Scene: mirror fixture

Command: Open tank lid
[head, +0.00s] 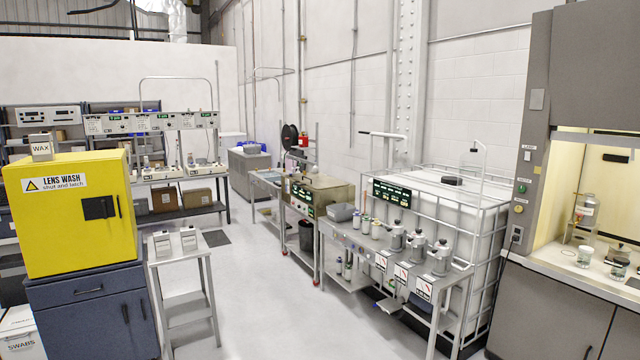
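Neither of my grippers is in view. Two things could be the tank, and I cannot tell which one is meant. A large white caged tank (487,255) stands against the back wall at centre right, with a small dark block (452,181) on its top. A smaller brownish metal box-shaped tank (335,193) sits on a cart left of it. Its top looks closed, but it is too small to be sure. A dark control panel with green displays (391,192) stands in front of the caged tank.
A steel bench (362,238) with several grey canisters stands before the caged tank. A yellow lens wash cabinet (75,225) on a blue drawer unit (95,325) is at left, beside a small steel stand (178,255). A fume hood (545,300) is at right. The floor (265,310) between is clear.

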